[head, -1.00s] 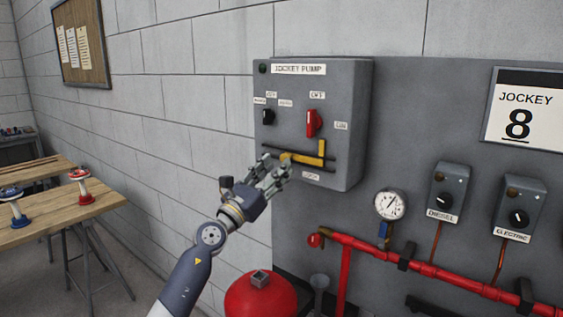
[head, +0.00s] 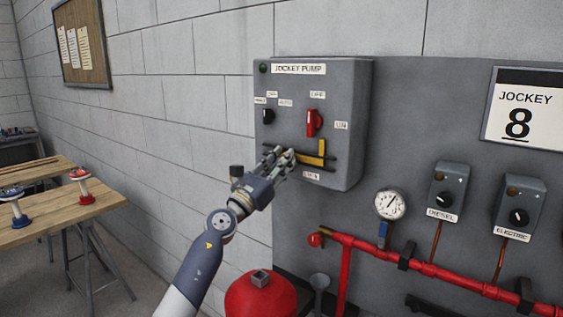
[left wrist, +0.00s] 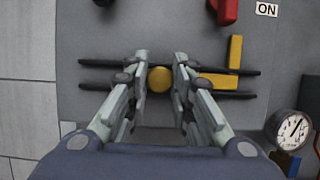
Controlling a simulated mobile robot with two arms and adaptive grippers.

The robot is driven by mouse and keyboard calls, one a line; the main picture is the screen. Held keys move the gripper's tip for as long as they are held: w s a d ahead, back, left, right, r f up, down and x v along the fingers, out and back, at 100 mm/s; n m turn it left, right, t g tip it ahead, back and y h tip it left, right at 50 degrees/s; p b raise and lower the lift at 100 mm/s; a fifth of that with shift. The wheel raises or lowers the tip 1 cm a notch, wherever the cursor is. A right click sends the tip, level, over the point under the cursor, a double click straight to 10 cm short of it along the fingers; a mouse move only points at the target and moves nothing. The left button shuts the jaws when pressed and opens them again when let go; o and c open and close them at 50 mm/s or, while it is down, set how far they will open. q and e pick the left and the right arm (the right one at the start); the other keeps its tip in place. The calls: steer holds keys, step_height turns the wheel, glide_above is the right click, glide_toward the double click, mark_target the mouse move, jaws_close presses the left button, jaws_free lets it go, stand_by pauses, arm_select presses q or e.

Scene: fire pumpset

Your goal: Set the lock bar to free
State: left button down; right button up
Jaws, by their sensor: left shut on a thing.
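The yellow lock bar (head: 310,160) lies level between two dark rails on the grey JOCKEY PUMP box (head: 350,120). An upright yellow piece (left wrist: 235,52) rises from its right part. A round yellow knob (left wrist: 159,79) is at its left end. My left gripper (head: 285,158) is at this left end, and its fingers (left wrist: 160,80) are shut on the knob, one on each side. The fingers hide part of the bar. A label below the rails in the head view is partly legible. My right gripper is in neither view.
A red switch (head: 313,123) and a black knob (head: 267,116) sit above the bar on the box. A gauge (head: 390,204) and red pipe (head: 440,269) are lower right. A red tank (head: 260,298) stands below my arm. A wooden table (head: 60,212) is at left.

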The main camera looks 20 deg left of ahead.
arm_select(q)
steer(key=a+b, duration=0.2)
steer(key=w+a+b, duration=0.1)
steer(key=shift+f, duration=0.25)
steer(key=shift+w+a+r+b, duration=0.2)
steer(key=shift+a+r+b, duration=0.1)
steer(key=shift+a+b, duration=0.2)
steer(key=c, duration=1.4)
jaws_free()
steer(key=shift+w+a+f, duration=0.1)
steer(key=shift+w+a, duration=0.05)
